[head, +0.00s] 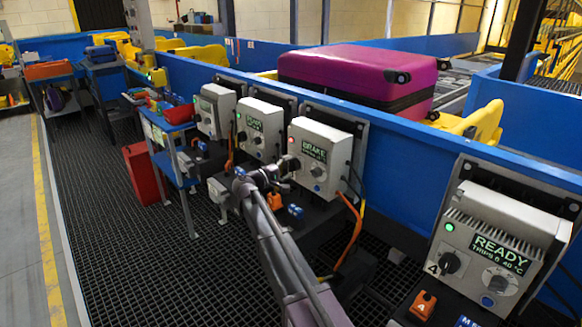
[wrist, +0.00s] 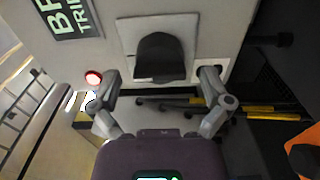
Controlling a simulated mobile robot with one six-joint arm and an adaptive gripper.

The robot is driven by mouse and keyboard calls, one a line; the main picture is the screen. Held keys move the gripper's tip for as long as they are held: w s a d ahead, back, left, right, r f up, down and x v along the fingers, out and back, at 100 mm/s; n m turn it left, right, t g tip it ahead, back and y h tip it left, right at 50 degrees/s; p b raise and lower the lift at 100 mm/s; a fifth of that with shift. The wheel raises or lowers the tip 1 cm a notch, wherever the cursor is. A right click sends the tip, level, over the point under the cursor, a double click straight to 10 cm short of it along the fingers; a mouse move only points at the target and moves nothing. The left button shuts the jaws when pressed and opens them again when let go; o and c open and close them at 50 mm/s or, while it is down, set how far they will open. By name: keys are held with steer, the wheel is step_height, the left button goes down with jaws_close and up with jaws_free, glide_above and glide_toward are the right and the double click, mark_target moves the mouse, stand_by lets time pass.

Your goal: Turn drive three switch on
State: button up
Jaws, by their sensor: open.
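Drive three's grey box (head: 325,140) hangs on the blue conveyor side in the head view, with a green-lettered display reading BRAKE (head: 315,150). In the wrist view, part of this display (wrist: 68,15) shows at the top left. A black switch knob (wrist: 160,57) stands out from a pale plate on the box front. A small red lamp (wrist: 93,77) is lit left of it. My gripper (wrist: 160,80) is open, one finger on each side of the knob, with visible gaps. In the head view my gripper (head: 284,168) is at the box's lower left and hides the switch there.
Drive four's box (head: 490,245), reading READY, is at the right. Two similar boxes (head: 262,130) (head: 215,108) stand to the left. A magenta suitcase (head: 350,72) lies on the conveyor. Orange cables (head: 347,235) hang below drive three. A blue stand (head: 170,130) is at the left.

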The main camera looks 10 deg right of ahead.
steer(key=v, duration=1)
steer(key=shift+s+a, duration=0.15)
steer(key=shift+a, duration=0.05)
